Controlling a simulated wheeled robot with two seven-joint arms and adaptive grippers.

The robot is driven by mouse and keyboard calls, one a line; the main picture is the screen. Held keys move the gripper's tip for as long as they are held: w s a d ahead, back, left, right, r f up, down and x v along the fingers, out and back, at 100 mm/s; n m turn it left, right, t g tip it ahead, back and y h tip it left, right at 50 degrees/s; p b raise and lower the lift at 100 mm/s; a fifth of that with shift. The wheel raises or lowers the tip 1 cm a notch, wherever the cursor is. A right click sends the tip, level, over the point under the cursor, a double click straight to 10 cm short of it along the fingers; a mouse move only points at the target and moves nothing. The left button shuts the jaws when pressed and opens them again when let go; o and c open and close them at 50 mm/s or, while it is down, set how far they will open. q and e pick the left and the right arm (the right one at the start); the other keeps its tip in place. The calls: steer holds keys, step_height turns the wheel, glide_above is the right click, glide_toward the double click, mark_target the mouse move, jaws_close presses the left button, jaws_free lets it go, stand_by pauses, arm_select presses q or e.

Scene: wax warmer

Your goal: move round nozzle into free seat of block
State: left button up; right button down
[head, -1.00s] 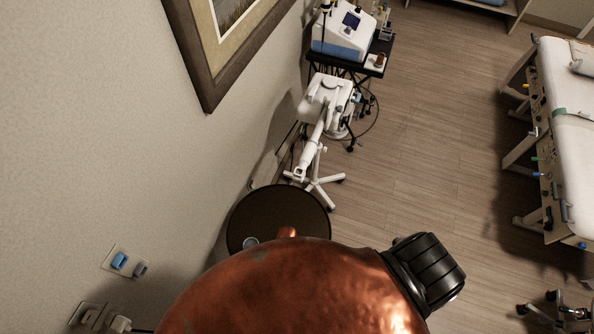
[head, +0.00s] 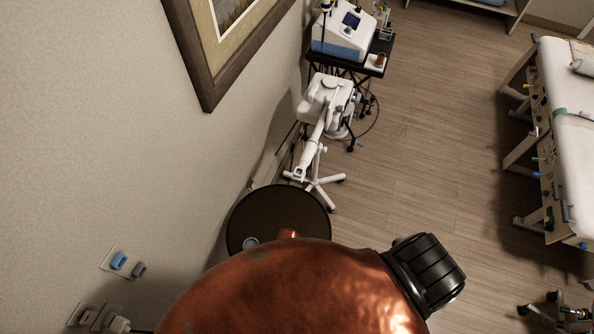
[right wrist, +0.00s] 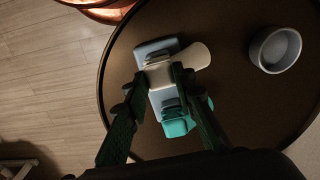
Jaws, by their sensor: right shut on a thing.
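In the right wrist view, a grey-blue block (right wrist: 163,97) lies on the round dark table, with part of it showing beyond the fingers. A teal piece (right wrist: 179,123) is at its near end. A cream piece with a rounded end (right wrist: 197,56), seemingly the round nozzle, lies across the block between my right fingers. My right gripper (right wrist: 160,76) is shut on this cream piece, over the block. The fingers hide part of the block, so I cannot tell how the piece sits in a seat. My left gripper is in neither view.
A grey round cup (right wrist: 275,49) stands on the right of the table (right wrist: 235,100) in the right wrist view. Bare table lies between it and the block. In the head view, the table (head: 280,208) is by the wall, with a white stand (head: 318,150) behind it.

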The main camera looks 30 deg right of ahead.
steer(key=c, duration=1.5)
jaws_free()
steer(key=shift+c, duration=0.2)
steer(key=shift+r+p, duration=2.7)
steer(key=shift+p, duration=0.45)
steer(key=shift+r+p, duration=0.9)
steer(key=shift+r, duration=0.35)
